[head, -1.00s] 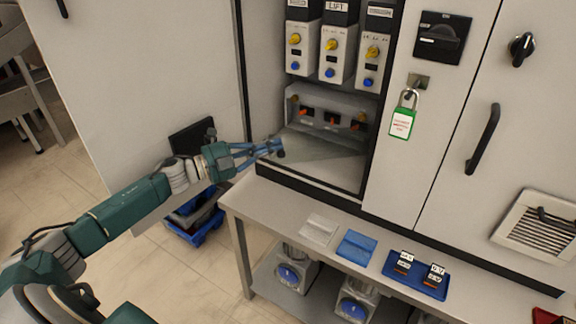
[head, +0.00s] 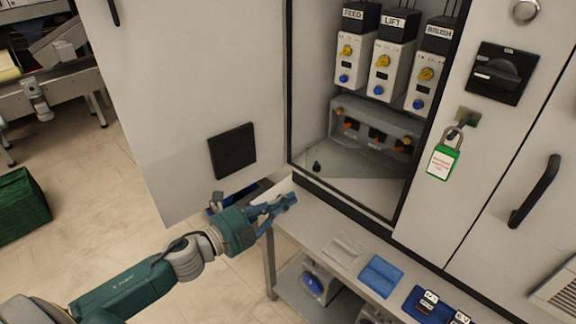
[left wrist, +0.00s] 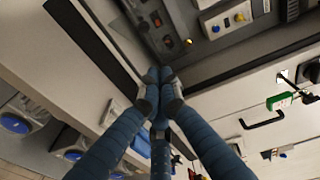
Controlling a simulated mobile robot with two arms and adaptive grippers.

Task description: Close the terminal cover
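The terminal cover (head: 350,168) is a clear panel with a small dark knob (head: 317,167). It lies folded down and open at the bottom of the cabinet. Behind it the terminal block (head: 377,134) is exposed, with orange and dark parts; it also shows in the left wrist view (left wrist: 162,28). My left gripper (head: 288,201) is outside the cabinet, below and left of the knob, near the bench's left corner, apart from the cover. Its blue fingers meet at the tips in the left wrist view (left wrist: 158,78), with nothing visible between them. My right gripper is out of view.
The open cabinet door (head: 190,90) stands at left. The bench (head: 308,222) below carries a grey pad (head: 344,248), a blue cloth (head: 381,276) and a blue tray (head: 425,303). A green padlock (head: 443,162) hangs at right. Feed, lift and brush units (head: 390,70) sit above the terminals.

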